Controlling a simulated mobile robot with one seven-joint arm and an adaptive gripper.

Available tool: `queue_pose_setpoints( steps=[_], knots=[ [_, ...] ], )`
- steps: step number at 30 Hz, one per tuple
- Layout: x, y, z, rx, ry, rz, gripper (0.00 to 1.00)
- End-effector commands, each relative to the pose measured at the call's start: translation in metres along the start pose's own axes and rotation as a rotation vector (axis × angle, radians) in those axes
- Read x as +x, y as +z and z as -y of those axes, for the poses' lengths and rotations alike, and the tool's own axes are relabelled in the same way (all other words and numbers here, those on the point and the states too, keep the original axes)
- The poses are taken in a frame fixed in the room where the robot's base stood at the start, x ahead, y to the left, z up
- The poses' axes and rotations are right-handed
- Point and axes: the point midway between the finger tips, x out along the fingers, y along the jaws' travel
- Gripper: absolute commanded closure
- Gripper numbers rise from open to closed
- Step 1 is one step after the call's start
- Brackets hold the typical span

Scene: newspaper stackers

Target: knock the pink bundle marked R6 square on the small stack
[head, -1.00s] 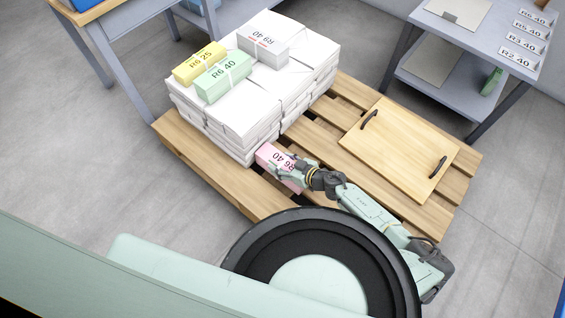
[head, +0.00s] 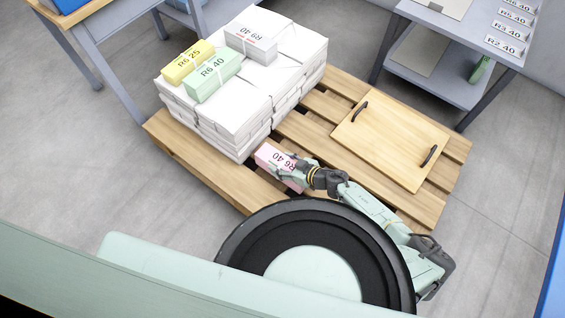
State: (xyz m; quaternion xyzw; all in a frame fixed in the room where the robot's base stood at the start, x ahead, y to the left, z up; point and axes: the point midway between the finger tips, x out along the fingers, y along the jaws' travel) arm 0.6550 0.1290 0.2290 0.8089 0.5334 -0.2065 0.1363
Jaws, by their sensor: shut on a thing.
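The pink bundle marked R6 40 (head: 273,158) is low beside the front right corner of the white newspaper stack (head: 222,108), over the pallet slats. My gripper (head: 290,172) is shut on its near right end. The fingers hide part of the bundle. Whether the bundle touches the stack or the slats, I cannot tell. On top of the stack lie a yellow bundle marked R6 25 (head: 187,62), a green bundle marked R6 40 (head: 213,76) and a white bundle marked R9 40 (head: 251,44).
The wooden pallet (head: 215,182) carries the stack and a board with two dark handles (head: 388,138) on the right. A grey table with labelled cards (head: 455,28) stands at the back right. A blue-grey table (head: 100,30) stands at the back left.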

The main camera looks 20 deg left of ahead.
Motion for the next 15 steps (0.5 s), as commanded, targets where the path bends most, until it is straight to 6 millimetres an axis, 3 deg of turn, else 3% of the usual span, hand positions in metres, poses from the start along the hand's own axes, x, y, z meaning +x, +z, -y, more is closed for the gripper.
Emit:
queue_pose_setpoints(
  steps=[15],
  knots=[
    [-0.017, -0.034, 0.0, -0.001, -0.001, -0.003, 1.0]
  ],
)
